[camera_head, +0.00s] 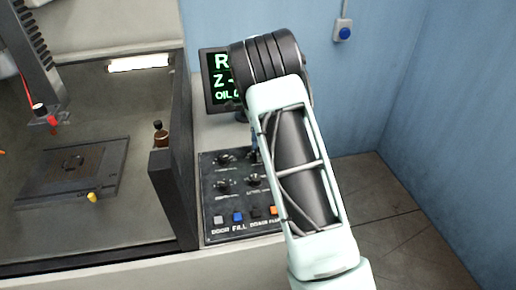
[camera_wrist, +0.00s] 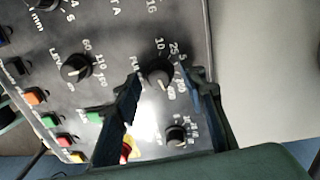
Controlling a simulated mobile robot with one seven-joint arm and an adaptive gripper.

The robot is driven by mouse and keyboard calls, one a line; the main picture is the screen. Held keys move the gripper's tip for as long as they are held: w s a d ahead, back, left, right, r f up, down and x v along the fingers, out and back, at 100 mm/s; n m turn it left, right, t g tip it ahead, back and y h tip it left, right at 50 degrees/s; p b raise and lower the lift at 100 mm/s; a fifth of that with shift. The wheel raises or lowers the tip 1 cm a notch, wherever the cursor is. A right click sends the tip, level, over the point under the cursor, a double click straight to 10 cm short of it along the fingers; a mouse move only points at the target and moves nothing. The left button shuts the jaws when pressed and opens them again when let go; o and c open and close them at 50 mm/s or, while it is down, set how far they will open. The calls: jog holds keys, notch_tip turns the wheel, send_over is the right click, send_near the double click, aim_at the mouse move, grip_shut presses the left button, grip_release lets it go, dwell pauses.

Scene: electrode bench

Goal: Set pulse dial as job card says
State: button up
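The pulse dial (camera_wrist: 158,72) is a black round knob on the dark control panel, with white numbers around it, among them 10 and 25. Its label is partly covered by a finger. My gripper (camera_wrist: 163,84) is open in the wrist view, one finger on each side of the dial; I cannot tell whether either touches it. Its pointer setting is not clear. In the head view the control panel (camera_head: 210,207) shows right of the machine tank, and my arm hides its right part and most of my gripper. No job card is recognisable.
The level dial (camera_wrist: 76,68) and a smaller dial (camera_wrist: 177,135) sit near the pulse dial. Coloured buttons, including an orange one (camera_wrist: 33,96), line the panel edge. A screen (camera_head: 217,80) with green text is partly hidden by my arm. The tank's dark wall (camera_head: 178,195) stands left of the panel.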

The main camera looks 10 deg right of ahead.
notch_tip(320, 180, up, 12)
jog(key=shift+w, duration=0.45)
